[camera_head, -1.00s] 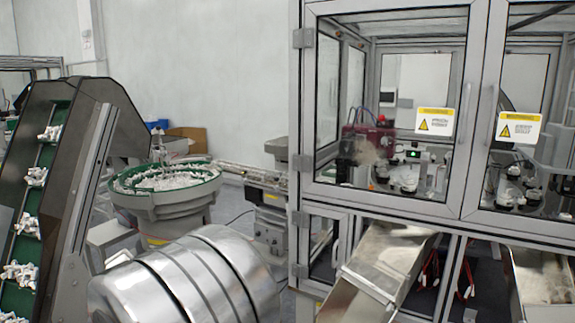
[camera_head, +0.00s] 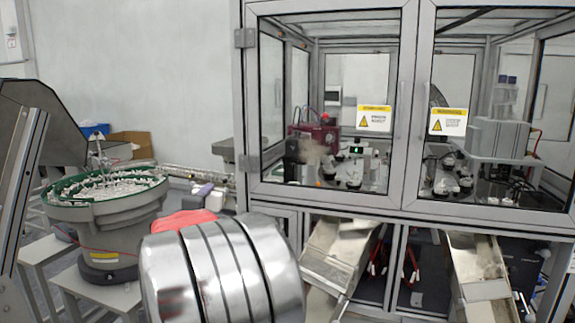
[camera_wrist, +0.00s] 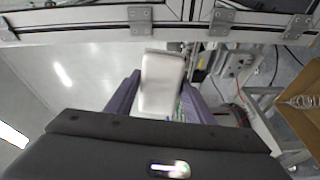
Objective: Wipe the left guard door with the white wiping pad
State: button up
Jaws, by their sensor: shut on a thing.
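The left guard door (camera_head: 330,100) is a shut glass panel in a grey frame on the cabinet, with hinges at its left edge and a yellow-and-white warning label. A brownish smudge (camera_head: 316,152) shows low on its glass. In the wrist view my gripper (camera_wrist: 160,90) has purple fingers shut on the white wiping pad (camera_wrist: 162,78), which sticks out ahead of them. A grey frame with hinges (camera_wrist: 140,18) lies ahead of the pad, with a gap that I cannot judge. In the head view my arm hides most of the gripper.
The right guard door (camera_head: 490,110) is beside the left one. Metal chutes (camera_head: 340,250) slope out below the doors. A green-rimmed feeder bowl (camera_head: 105,190) stands at left, and a linear track (camera_head: 195,173) runs toward the cabinet. A cardboard box (camera_wrist: 305,105) shows at right in the wrist view.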

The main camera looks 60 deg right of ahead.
jog(key=s+d+r+n+g+h, duration=0.15)
jog(key=s+d+r, duration=0.25)
jog(key=s+d, duration=0.4)
jog(key=g, duration=0.4)
send_near(310, 155)
jog(key=w+a, duration=0.2)
jog(key=w, duration=0.1)
jog(key=shift+w+f+t, duration=0.1)
jog(key=shift+t, duration=0.15)
jog(key=shift+d, duration=0.1)
jog(key=shift+w+d, duration=0.2)
jog(key=shift+d, duration=0.75)
jog(key=shift+w+d, duration=0.15)
jog(key=shift+d, duration=0.85)
jog(key=shift+w+d, duration=0.2)
jog(key=shift+d, duration=0.75)
jog(key=shift+w+d, duration=0.1)
jog(key=shift+d, duration=0.8)
jog(key=shift+s+d, duration=0.15)
jog(key=shift+s, duration=1.6)
jog(key=shift+s, duration=0.1)
